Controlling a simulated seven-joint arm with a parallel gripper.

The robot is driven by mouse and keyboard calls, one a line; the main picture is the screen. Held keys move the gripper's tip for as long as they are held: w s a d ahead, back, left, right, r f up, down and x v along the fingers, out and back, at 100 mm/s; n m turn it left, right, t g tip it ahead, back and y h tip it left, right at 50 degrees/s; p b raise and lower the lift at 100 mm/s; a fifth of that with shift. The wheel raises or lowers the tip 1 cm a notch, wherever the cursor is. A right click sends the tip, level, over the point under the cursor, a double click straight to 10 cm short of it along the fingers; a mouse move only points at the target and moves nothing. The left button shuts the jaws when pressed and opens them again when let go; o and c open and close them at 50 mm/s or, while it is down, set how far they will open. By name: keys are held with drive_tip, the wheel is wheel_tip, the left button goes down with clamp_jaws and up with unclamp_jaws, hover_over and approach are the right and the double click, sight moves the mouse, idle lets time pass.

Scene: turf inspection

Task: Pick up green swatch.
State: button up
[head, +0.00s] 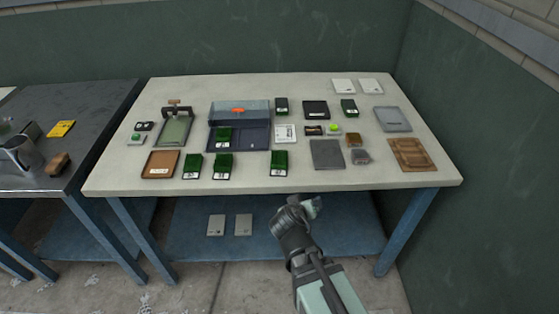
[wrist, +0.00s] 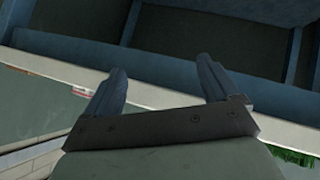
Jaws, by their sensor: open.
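Several green turf swatches with white labels lie on the pale table. Three are in the front row: a left one (head: 193,163), a middle one (head: 223,163) and a right one (head: 280,160). Another green swatch (head: 223,133) lies in the open dark blue case (head: 256,142). Two more are at the back, one at centre (head: 281,104) and one at right (head: 348,105). My gripper (head: 318,203) is in front of the table's front edge, apart from all swatches. In the wrist view its fingers (wrist: 163,74) are spread and empty. A green fringe (wrist: 292,156) shows there at lower right.
A brown tray (head: 160,172), grey plate (head: 327,154), wooden board (head: 411,155) and grey tray (head: 393,119) crowd the table (head: 325,183). A clipboard-like stand (head: 174,130) is at left. A dark side table (head: 70,170) adjoins. A green wall (head: 490,150) bounds the right.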

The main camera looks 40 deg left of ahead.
sight(279, 163)
drive_tip(key=s+a+r+y, duration=0.3)
drive_tip(key=s+a+r, duration=0.3)
drive_tip(key=a+r, duration=0.25)
drive_tip(key=w, duration=0.1)
drive_tip(key=w+m+y, duration=0.1)
drive_tip(key=w+m+t, duration=0.1)
drive_tip(key=shift+w+a+r, duration=0.35)
drive_tip(key=shift+w, duration=0.05)
drive_tip(key=shift+w+a+f+m+y, duration=0.15)
drive_tip(key=shift+w+m+y, duration=0.2)
drive_tip(key=shift+w, duration=0.3)
drive_tip(key=shift+x, duration=3.5)
drive_tip(key=shift+f, duration=0.1)
drive_tip(key=c, duration=1)
